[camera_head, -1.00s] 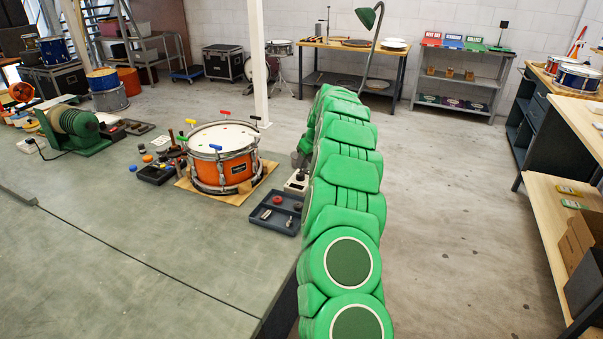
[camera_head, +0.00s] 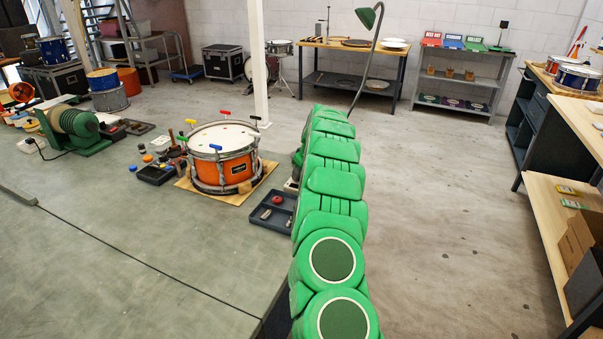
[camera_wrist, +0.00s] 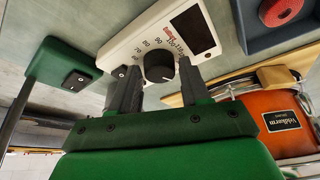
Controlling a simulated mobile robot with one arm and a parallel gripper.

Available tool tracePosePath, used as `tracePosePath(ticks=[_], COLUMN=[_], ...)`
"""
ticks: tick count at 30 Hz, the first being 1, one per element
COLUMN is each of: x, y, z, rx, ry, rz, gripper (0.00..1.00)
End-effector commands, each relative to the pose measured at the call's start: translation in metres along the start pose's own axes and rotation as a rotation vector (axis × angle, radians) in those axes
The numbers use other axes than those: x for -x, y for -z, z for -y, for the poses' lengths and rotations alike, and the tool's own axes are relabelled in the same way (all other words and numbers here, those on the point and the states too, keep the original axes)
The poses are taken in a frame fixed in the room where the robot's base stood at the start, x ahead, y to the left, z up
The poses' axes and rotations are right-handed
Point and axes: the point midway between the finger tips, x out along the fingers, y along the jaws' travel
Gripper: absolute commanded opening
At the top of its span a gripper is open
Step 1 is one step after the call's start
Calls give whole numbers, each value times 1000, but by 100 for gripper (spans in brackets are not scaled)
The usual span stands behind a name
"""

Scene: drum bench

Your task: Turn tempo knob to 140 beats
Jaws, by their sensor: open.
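The tempo knob (camera_wrist: 158,66) is a black round dial on a white box (camera_wrist: 135,40) with printed numbers around it and a dark display (camera_wrist: 194,28). In the wrist view my gripper (camera_wrist: 160,84) is open, with one dark finger on each side of the knob's near side. I cannot tell whether the fingers touch it. The knob's pointer and the display reading are too small to tell. In the head view my green arm hides the gripper and nearly all of the white box, at the bench's right edge beside the drum.
An orange drum (camera_head: 223,158) stands on a wooden board (camera_head: 256,183) left of my arm. A dark tray (camera_head: 272,211) with small parts lies in front of it. In the wrist view a green box with a black switch (camera_wrist: 75,80) is left of the knob. The front bench (camera_head: 150,250) is clear.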

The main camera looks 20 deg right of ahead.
Motion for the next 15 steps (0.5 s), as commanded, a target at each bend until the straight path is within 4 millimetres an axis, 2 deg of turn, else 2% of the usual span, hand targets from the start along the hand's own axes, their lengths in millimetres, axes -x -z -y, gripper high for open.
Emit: tracePosePath(ticks=[1, 8, 15], x=[0, 0, 0], y=[0, 0, -1], z=[0, 0, 2], rx=[0, 0, -51], ry=[0, 0, -19], rz=[0, 0, 3], gripper=[42, 7, 7])
